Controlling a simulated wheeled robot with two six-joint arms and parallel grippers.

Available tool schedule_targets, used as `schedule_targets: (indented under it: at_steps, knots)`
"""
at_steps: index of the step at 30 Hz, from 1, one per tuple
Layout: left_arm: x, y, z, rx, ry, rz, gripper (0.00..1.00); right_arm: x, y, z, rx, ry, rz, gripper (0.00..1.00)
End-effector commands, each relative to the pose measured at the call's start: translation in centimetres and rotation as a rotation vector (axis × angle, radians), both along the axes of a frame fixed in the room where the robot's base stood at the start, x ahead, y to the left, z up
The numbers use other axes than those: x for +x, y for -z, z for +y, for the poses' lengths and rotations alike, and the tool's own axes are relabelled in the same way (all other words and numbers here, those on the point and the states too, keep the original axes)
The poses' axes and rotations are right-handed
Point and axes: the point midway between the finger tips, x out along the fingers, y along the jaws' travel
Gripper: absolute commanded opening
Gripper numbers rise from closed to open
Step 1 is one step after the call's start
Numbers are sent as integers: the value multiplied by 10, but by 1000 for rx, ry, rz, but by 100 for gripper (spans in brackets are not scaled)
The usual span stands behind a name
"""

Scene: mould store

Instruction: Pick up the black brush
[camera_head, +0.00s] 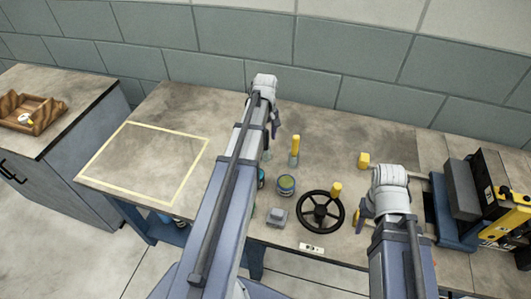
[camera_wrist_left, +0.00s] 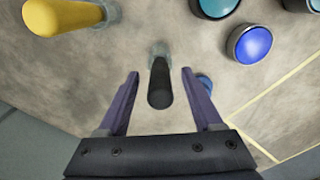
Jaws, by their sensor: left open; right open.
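The black brush (camera_wrist_left: 160,85) stands on the bench in the left wrist view, with a dark rounded handle and a greyish lower part. My left gripper (camera_wrist_left: 160,75) is open, one purple finger on each side of the handle, with visible gaps on both sides. In the head view my left gripper (camera_head: 272,128) is above the bench, and it hides most of the brush; a pale lower part (camera_head: 267,155) shows beneath it. My right gripper (camera_head: 362,216) is open near the handwheel, partly hidden by its own wrist.
A yellow-handled brush (camera_head: 295,148) stands right of the black one. The taped rectangle (camera_head: 190,170) at left is empty. Dark equipment (camera_head: 463,190) stands at right.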

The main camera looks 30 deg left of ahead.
Motion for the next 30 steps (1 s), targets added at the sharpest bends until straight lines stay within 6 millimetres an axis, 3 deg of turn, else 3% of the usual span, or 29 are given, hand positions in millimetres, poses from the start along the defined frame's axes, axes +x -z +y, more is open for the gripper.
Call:
schedule_targets:
  at_steps: [1,3,12,30]
  knots:
    - [0,13,0,0,0,0,67,0,13,0,0,0,0,50]
    - [0,18,0,0,0,0,67,0,18,0,0,0,0,50]
    - [0,18,0,0,0,0,67,0,18,0,0,0,0,50]
    - [0,18,0,0,0,0,0,0,18,0,0,0,0,50]
